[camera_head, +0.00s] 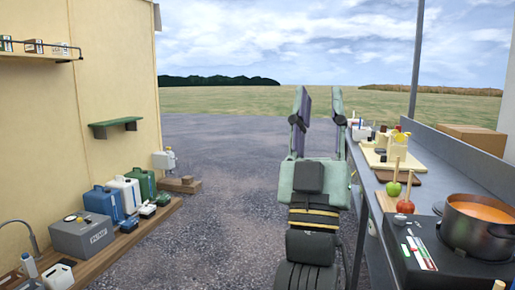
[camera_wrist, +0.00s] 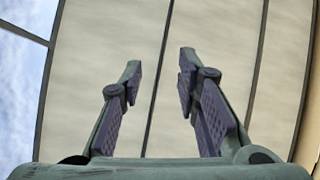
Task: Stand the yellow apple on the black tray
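My gripper (camera_head: 320,100) is raised, open and empty, left of the metal counter. In the wrist view its two fingers (camera_wrist: 158,70) stand apart with only pale panels behind them. A green apple on a stick (camera_head: 393,189) and a red apple on a stick (camera_head: 405,206) stand on the near part of the counter. Small yellowish items (camera_head: 398,138) stand farther back, too small to tell whether one is the yellow apple. A flat dark brown board (camera_head: 410,178) lies beyond the green apple. I cannot make out a black tray for certain.
A pot of orange liquid (camera_head: 478,226) stands on a black hob (camera_head: 408,262) at the near right. Canisters (camera_head: 103,202) and a grey pump box (camera_head: 84,234) line the left bench.

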